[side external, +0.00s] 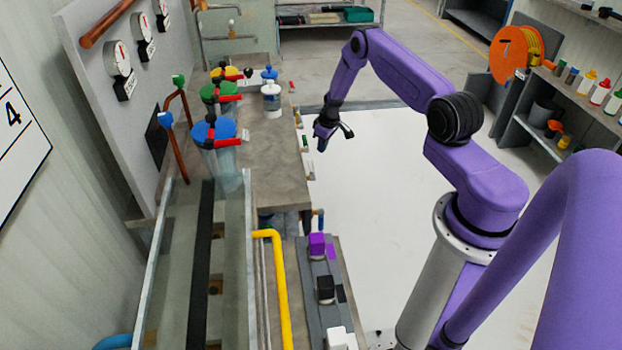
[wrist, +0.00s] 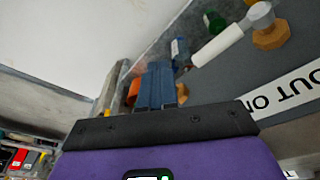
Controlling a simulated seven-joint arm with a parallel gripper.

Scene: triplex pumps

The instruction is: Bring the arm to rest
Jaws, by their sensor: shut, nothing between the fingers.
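My purple arm reaches across the upper middle of the side external view. My gripper (side external: 321,138) hangs at its end, just right of the workbench (side external: 265,150) edge and in front of the white panel or floor area (side external: 385,170). In the wrist view, the dark blue fingers (wrist: 157,88) are together with nothing held between them. They appear apart from the surrounding fittings. Their tips are small in the side external view.
Three pump cylinders with blue (side external: 212,132), green and yellow tops stand left on the bench beside a gauge panel (side external: 120,75). A white bottle (side external: 271,100) stands behind. A white-handled valve (wrist: 222,44) shows in the wrist view. Shelves (side external: 580,95) stand right.

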